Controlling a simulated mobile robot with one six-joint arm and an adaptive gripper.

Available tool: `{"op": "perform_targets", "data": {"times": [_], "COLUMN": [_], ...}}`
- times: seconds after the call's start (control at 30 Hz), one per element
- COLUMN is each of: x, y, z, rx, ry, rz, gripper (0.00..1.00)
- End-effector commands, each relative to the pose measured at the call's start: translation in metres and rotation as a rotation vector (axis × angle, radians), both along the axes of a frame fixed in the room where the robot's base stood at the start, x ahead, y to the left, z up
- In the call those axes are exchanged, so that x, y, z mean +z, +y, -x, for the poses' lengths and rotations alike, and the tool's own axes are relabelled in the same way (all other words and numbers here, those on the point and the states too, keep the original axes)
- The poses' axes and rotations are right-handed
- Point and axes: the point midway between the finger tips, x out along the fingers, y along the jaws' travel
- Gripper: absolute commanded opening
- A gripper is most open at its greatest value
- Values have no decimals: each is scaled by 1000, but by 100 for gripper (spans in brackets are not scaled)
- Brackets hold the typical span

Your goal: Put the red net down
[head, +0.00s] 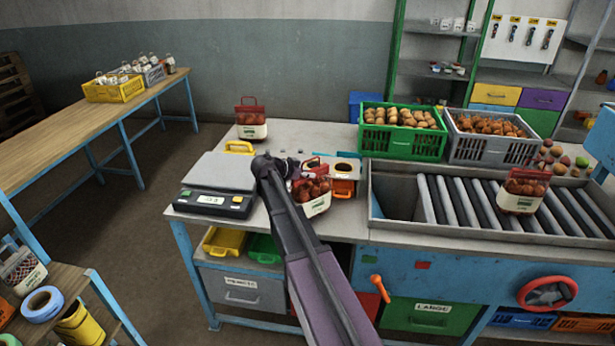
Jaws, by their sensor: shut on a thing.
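My gripper (292,168) is shut on the red net (318,190), a bag of brown-orange produce with a red top and a white and green label. The net hangs slightly tilted just right of the gripper, over the front part of the bench (345,218). I cannot tell if its base touches the bench. My dark arm hides part of the gripper and the bench in front. A similar red net (251,122) stands upright at the bench's back left. Another (521,192) sits on the rollers at the right.
A scale (217,182) with a grey plate stands left of my gripper. An orange tape dispenser (344,180) is close behind the held net. Green (404,143) and grey (492,149) crates of produce stand at the back right. Bare bench shows between the rear net and the green crate.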

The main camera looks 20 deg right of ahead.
Motion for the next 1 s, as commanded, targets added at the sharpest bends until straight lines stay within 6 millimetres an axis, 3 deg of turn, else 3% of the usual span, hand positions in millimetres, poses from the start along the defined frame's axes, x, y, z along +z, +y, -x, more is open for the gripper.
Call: {"op": "perform_targets", "data": {"times": [0.43,0.47,0.53,0.57,1.0], "x": [-3,-2,-2,-2,-1], "y": [1,1,1,1,1], "z": [0,0,0,0,0], "rx": [1,1,1,1,1], "ry": [0,0,0,0,0], "rz": [3,0,0,0,0], "gripper": [0,37,58,63,63]}}
